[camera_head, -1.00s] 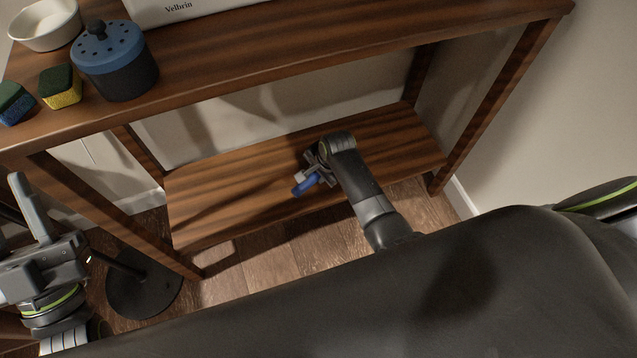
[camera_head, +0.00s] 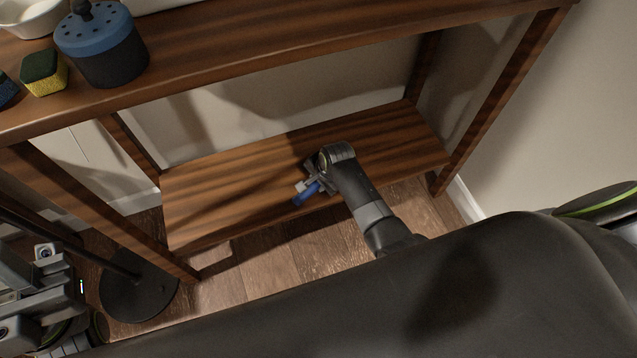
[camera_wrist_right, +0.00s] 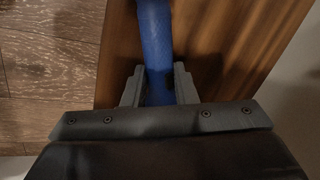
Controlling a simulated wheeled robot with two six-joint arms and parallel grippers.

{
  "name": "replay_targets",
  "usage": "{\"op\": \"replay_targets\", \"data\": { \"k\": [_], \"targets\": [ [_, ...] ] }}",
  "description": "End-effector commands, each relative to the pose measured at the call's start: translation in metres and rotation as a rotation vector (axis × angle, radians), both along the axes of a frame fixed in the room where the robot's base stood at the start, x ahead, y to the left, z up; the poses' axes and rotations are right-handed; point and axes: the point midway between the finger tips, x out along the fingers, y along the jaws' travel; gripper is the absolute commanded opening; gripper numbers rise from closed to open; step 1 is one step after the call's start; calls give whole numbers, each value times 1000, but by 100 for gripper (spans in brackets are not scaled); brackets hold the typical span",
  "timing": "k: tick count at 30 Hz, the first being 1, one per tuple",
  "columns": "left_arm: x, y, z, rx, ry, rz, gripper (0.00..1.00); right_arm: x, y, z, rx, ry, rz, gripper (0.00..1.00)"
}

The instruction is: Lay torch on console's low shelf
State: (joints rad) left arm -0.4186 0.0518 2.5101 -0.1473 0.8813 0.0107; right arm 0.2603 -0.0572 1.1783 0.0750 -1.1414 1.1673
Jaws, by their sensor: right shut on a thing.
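The blue torch (camera_head: 306,194) is between the fingers of my right gripper (camera_head: 310,187), at the front part of the console's low shelf (camera_head: 235,188). In the right wrist view the torch (camera_wrist_right: 157,50) runs up out of the frame between the two fingers of the right gripper (camera_wrist_right: 158,88), which are shut on it. The wooden shelf (camera_wrist_right: 225,45) shows behind the torch; whether the torch touches it I cannot tell. My left gripper (camera_head: 35,275) is partly in view at the lower left edge; its jaws are unclear.
The console's top (camera_head: 250,50) carries a blue-lidded pot (camera_head: 105,50), a yellow-green sponge (camera_head: 44,73) and a white bowl (camera_head: 30,18). Console legs (camera_head: 500,100) bound the shelf. A black round stand base (camera_head: 140,290) is on the floor at left. Most of the shelf is bare.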

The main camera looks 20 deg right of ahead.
Motion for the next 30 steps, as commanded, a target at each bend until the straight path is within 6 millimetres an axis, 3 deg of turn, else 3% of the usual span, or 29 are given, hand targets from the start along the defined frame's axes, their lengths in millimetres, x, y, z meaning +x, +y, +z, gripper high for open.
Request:
{"op": "replay_targets", "data": {
  "k": [12,13,17,26,30],
  "targets": [
    [0,1,-2,-6,-2,-3,32,1,0,-5,0,-2,1,0],
    [0,1,-1,-6,-2,-3,32,1,0,-4,0,-1,0,29],
    [0,1,-1,-7,-2,-3,32,1,0,-4,0,-1,0,46],
    [0,1,0,-6,-1,-3,32,0,0,-2,0,1,0,47],
    [3,1,9,-4,16,6,32,-3,-2,12,0,-2,0,47]
  ]
}}
